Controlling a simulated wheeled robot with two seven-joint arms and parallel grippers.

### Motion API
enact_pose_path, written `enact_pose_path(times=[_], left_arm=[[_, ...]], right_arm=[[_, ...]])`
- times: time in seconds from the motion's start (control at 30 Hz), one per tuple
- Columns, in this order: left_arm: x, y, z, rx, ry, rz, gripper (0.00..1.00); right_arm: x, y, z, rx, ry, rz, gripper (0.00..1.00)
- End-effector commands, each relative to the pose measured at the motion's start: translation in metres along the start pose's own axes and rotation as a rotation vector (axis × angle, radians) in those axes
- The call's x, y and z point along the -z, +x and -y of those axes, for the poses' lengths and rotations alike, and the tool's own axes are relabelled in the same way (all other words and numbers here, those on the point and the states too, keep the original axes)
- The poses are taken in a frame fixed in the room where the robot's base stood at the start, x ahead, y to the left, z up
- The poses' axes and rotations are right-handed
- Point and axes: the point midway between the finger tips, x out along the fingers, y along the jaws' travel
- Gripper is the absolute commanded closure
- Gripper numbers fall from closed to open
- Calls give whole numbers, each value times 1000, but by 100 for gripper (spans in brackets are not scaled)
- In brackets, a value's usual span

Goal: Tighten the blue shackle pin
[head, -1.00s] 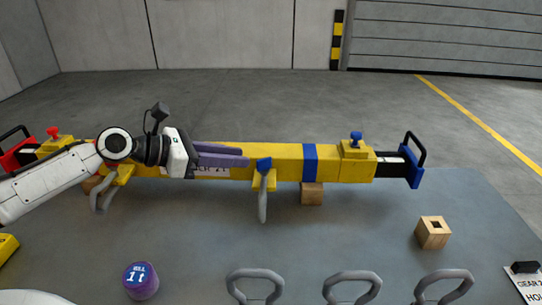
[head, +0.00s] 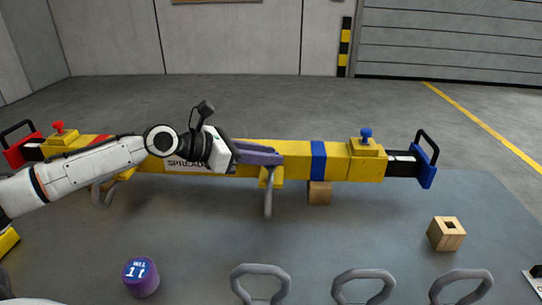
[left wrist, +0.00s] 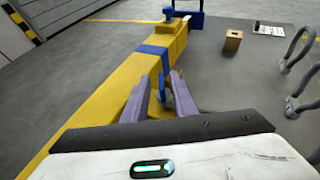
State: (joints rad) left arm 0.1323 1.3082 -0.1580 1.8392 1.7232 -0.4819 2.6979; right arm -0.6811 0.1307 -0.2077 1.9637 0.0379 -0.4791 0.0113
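The blue shackle pin (left wrist: 162,86) shows in the left wrist view between my left gripper's two purple fingers, at the side of the yellow spreader beam (head: 335,162). In the head view the fingers hide the pin. Its grey shackle (head: 268,200) hangs below a yellow lug at the beam's middle. My left gripper (head: 280,155) has its fingers around the pin's place, and they look apart in the wrist view (left wrist: 163,76). Whether either finger touches the pin I cannot tell. My right gripper is not in view.
The beam has a blue knob (head: 366,135) and blue end handle (head: 428,160) on the right, and a red knob (head: 58,128) on the left. Several grey shackles (head: 363,285), a purple weight (head: 140,277) and a wooden block (head: 446,234) stand on the grey table (head: 205,245).

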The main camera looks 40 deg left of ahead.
Motion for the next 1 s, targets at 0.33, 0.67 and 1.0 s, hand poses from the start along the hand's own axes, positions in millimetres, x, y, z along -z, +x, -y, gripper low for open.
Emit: enact_pose_path(times=[0.33,0.67,1.0], left_arm=[[-1,12,2,3,2,-1,75],[-1,12,2,3,2,-1,95],[-2,11,2,11,3,-1,100]], right_arm=[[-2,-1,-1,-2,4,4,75],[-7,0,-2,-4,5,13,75],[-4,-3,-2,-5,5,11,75]])
